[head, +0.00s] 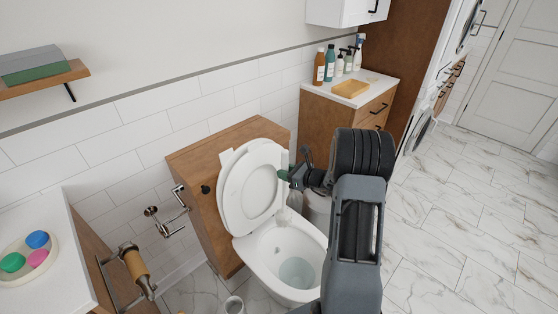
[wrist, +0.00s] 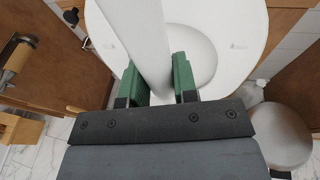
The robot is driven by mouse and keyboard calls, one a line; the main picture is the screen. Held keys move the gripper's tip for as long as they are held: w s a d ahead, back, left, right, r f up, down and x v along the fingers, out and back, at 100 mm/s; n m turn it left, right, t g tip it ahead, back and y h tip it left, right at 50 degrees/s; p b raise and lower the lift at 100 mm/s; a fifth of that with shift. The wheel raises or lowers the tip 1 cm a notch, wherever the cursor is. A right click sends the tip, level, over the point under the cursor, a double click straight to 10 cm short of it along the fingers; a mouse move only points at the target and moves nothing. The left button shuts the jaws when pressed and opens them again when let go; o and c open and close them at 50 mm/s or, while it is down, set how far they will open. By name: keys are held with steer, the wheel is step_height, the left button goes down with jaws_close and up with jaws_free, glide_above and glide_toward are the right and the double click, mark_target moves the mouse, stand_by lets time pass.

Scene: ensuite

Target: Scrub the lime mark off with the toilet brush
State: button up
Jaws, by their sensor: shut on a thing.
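The toilet (head: 252,247) stands with its lid (head: 250,187) raised, and water (head: 297,272) shows in the bowl. A small dark spot (head: 277,250) shows on the inner bowl wall; I cannot tell whether it is the lime mark. My gripper (head: 290,178) is beside the raised lid, above the right side of the bowl. In the wrist view my green-padded gripper (wrist: 160,85) is shut on a long white shaft, the toilet brush (wrist: 148,45). A pale end of the brush (head: 295,202) hangs below the gripper in the head view. Its tip is hard to make out.
A paper holder (head: 168,222) and a towel roll (head: 135,266) stick out at left. A cabinet with bottles (head: 345,95) stands behind right. Marble floor (head: 470,220) at right is clear.

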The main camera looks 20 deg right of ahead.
mark_target(285, 213)
steer(key=shift+w+d+f+b, duration=0.15)
steer(key=shift+f+b, duration=0.3)
steer(key=shift+f, duration=0.15)
steer(key=f+b, duration=0.7)
steer(key=f, duration=0.3)
steer(key=f+b, duration=0.7)
steer(key=f, duration=0.3)
steer(key=shift+a+f+b, duration=0.2)
steer(key=shift+f+b, duration=0.05)
steer(key=shift+b, duration=0.05)
steer(key=shift+f+b, duration=0.9)
steer(key=shift+f, duration=0.1)
steer(key=shift+a, duration=0.1)
